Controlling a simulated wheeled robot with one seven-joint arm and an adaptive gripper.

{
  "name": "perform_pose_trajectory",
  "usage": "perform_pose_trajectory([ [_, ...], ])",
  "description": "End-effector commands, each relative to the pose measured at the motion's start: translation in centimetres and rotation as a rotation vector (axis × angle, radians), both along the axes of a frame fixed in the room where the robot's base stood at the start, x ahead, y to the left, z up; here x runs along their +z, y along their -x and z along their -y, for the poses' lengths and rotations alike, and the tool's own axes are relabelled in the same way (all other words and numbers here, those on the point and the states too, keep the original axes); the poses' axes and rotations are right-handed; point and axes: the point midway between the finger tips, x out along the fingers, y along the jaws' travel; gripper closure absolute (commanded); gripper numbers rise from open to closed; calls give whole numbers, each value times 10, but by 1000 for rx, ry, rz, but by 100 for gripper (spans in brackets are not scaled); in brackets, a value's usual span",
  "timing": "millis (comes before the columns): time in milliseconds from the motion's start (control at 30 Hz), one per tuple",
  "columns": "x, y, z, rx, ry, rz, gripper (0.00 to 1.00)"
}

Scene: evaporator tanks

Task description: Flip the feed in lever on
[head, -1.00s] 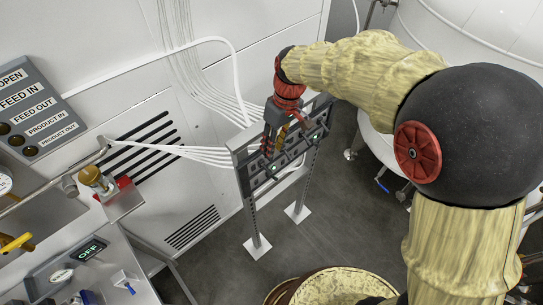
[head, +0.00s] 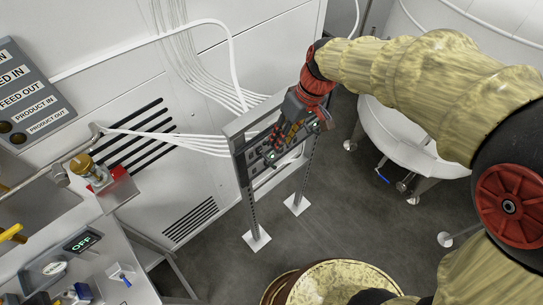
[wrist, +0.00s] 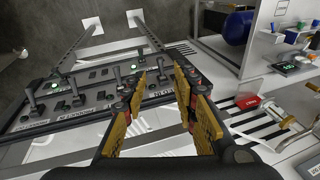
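A lever panel (head: 240,150) on a two-legged stand faces me in the head view. In the wrist view the panel (wrist: 45,127) carries several grey levers, among them a far-left lever (wrist: 30,98) and a lever (wrist: 75,90) beside it, with green lights and white labels. My gripper (head: 283,138) is over the panel's middle to right part. In the wrist view my gripper (wrist: 160,80) has its yellow-padded fingers apart, with nothing clearly between them. The fingers hide part of the panel.
A wall sign (head: 28,95) reading FEED OUT and PRODUCT OUT hangs at the left. White cables (head: 190,60) run behind the panel. A white tank (head: 410,130) stands right; open floor (head: 310,230) lies in front.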

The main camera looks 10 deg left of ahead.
Motion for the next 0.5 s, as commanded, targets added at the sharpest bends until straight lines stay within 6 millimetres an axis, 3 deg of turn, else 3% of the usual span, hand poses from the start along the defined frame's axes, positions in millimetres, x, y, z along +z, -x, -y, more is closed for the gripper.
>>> perform_pose_trajectory([
  [200, -27, 20, -1, -14, -125, 112, 71],
  [500, -38, 8, -8, 44, -143, 199, 71],
])
